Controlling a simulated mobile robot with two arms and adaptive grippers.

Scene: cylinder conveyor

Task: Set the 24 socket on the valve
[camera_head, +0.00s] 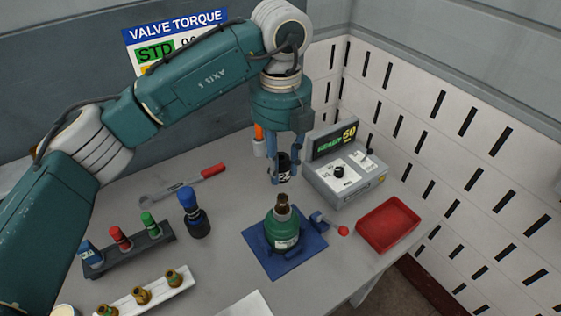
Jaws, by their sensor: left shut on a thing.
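My left gripper (284,172) is shut on a dark socket (284,163) with white marking too small to read surely. It holds the socket upright in the air. A short green cylinder (284,234) stands on a blue plate (262,261), with a brass valve (282,203) on top. The gripper and socket show just above the valve in the picture, with a visible gap between. My right gripper is not in view.
A control box (350,185) and a red tray (388,224) are at right. A rack (128,255) of coloured sockets, a dark blue-topped piece (193,213) and a white tray (148,292) with brass valves are at left. A red-handled wrench (184,186) lies behind.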

